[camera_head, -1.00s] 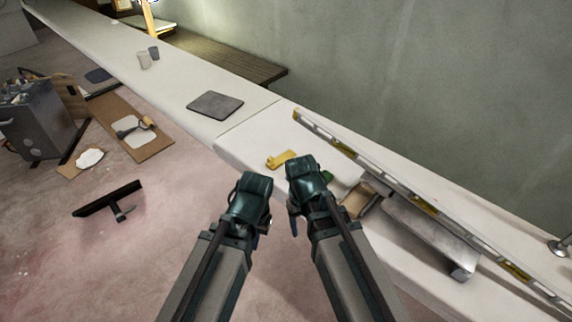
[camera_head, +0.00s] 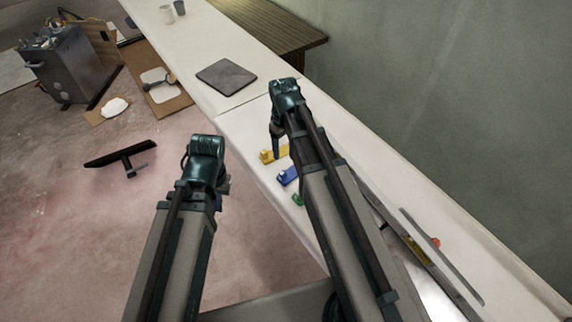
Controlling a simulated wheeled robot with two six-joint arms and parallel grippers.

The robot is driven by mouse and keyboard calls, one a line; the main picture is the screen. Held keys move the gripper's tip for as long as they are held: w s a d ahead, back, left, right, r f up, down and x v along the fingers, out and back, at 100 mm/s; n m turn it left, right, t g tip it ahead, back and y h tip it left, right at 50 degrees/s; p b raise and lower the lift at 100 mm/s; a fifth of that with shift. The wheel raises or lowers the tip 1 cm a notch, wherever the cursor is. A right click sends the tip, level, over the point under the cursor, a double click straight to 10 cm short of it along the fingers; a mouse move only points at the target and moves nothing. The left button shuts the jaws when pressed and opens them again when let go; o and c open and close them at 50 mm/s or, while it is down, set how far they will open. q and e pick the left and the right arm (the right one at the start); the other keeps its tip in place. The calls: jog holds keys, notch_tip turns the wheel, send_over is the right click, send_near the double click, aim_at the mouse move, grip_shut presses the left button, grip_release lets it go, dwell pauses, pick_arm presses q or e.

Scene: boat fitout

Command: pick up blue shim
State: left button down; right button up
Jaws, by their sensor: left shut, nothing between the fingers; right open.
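The blue shim (camera_head: 287,176) lies on the white counter near its front edge, partly covered by my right arm. A yellow shim (camera_head: 267,156) lies just beyond it, and a green piece (camera_head: 298,199) shows on the nearer side. My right gripper (camera_head: 276,142) is open and empty above the counter, beyond the blue shim and near the yellow one; its fingers are mostly hidden by the wrist. My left gripper (camera_head: 220,192) is shut and empty, out over the floor left of the counter.
A dark square pad (camera_head: 226,77) and two cups (camera_head: 167,14) are farther along the counter. The level (camera_head: 415,250) lies at the right, partly behind my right arm. A grey toolbox (camera_head: 68,65) and a black T-shaped tool (camera_head: 121,154) are on the floor.

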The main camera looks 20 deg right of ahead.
aim_at(283, 172)
notch_tip(283, 172, down, 9)
jog(key=b, duration=0.8)
jog(key=shift+r+b, duration=0.1)
jog(key=shift+b, duration=0.3)
jog(key=shift+r, duration=0.1)
jog(key=f+b, duration=0.5)
jog(key=shift+s+a+f, duration=0.1)
jog(key=shift+a+f, duration=0.1)
jog(key=shift+a, duration=0.15)
jog(key=shift+r, duration=0.1)
grip_shut()
